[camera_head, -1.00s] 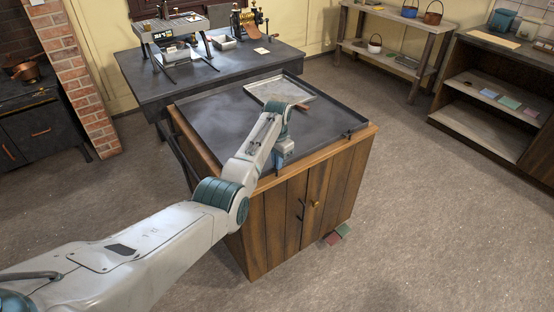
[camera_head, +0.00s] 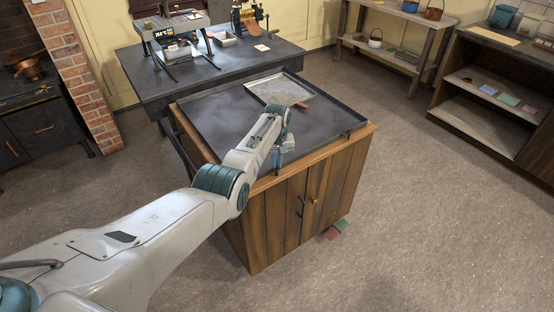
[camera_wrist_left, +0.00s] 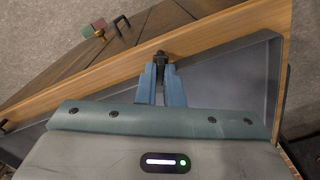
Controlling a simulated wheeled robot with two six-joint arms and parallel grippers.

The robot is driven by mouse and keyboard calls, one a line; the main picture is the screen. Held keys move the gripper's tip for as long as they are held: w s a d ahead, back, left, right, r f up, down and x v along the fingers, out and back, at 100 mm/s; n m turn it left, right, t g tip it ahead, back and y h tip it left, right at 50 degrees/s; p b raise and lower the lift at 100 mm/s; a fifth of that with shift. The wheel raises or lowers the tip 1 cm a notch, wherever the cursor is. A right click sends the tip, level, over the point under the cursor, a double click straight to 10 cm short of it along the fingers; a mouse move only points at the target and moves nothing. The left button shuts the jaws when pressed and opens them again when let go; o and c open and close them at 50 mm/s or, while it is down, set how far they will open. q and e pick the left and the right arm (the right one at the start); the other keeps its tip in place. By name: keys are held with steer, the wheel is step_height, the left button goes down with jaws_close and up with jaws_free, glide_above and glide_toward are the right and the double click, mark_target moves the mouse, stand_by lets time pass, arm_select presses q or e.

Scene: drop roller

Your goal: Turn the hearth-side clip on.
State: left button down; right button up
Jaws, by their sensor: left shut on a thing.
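My left gripper (camera_head: 278,158) is at the front edge of the dark metal tray (camera_head: 215,117) on top of the wooden cabinet. In the left wrist view my left gripper (camera_wrist_left: 163,72) has its two blue fingers close together on a small black clip (camera_wrist_left: 163,57) at the tray's edge, beside the wooden rim. A second dark clip (camera_head: 348,134) sits on the same front edge further right, away from the hearth. My right gripper is not in view.
A pale sheet (camera_head: 281,91) with a reddish-brown object (camera_head: 303,104) lies at the tray's back. The brick hearth side (camera_head: 75,70) stands at the left, a dark workbench (camera_head: 160,85) behind. Shelves (camera_head: 490,95) are at the right. The floor right of the cabinet (camera_head: 290,220) is mostly clear.

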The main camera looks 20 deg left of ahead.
arm_select(q)
steer(key=n+p, duration=0.1)
steer(key=n, duration=0.4)
steer(key=shift+r+n, duration=0.1)
steer(key=shift+n, duration=0.2)
steer(key=shift+w+a, duration=0.1)
stand_by(0.3)
steer(key=c, duration=1.6)
jaws_free()
steer(key=shift+o, duration=0.2)
step_height(320, 180, up, 11)
steer(key=shift+b, duration=0.35)
steer(key=shift+f, duration=0.2)
